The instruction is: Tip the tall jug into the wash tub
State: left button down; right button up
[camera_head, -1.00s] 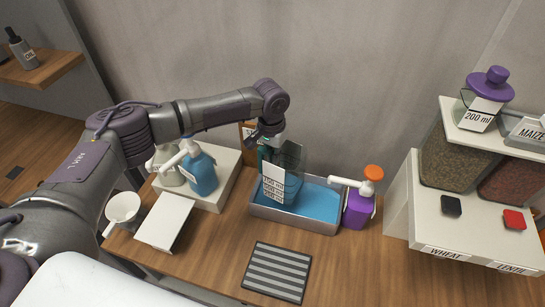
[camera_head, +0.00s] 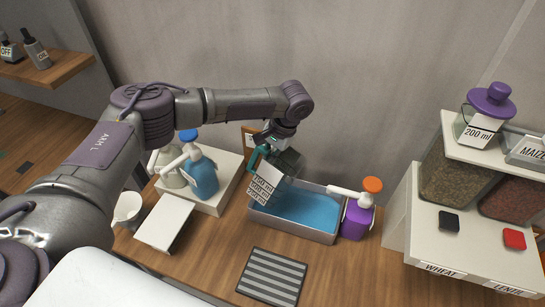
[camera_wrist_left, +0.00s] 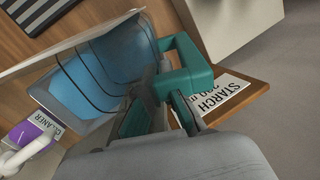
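The tall jug (camera_head: 289,163) is clear, with a teal handle (camera_head: 257,157) and a white volume label. It hangs tilted above the back left part of the wash tub (camera_head: 262,220), a metal tub holding blue liquid. My left gripper (camera_head: 272,142) is shut on the jug's handle. In the left wrist view, the teal handle (camera_wrist_left: 190,70) sits at the gripper's fingers, and blue shows through the clear jug wall. I see no stream leaving the jug, and cannot tell how much is in it. My right gripper is not in view.
A purple cleaner bottle (camera_head: 355,220) stands close to the tub's right end. A blue pump bottle (camera_head: 203,178) stands on a white block (camera_head: 222,190) at left. A striped mat (camera_head: 272,277) lies in front. Bins labelled wheat and lentil (camera_head: 508,288) stand right.

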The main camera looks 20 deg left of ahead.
pick_arm(q)
jog(key=shift+s+a+r+y, duration=0.1)
jog(key=shift+a+r+y, duration=0.15)
jog(key=shift+r+y, duration=0.05)
jog(key=shift+d, duration=0.15)
jog(key=shift+p, duration=0.3)
jog(key=shift+r+g+y+p, duration=0.2)
jog(key=shift+g+y+p, duration=0.15)
jog(key=shift+y, duration=0.25)
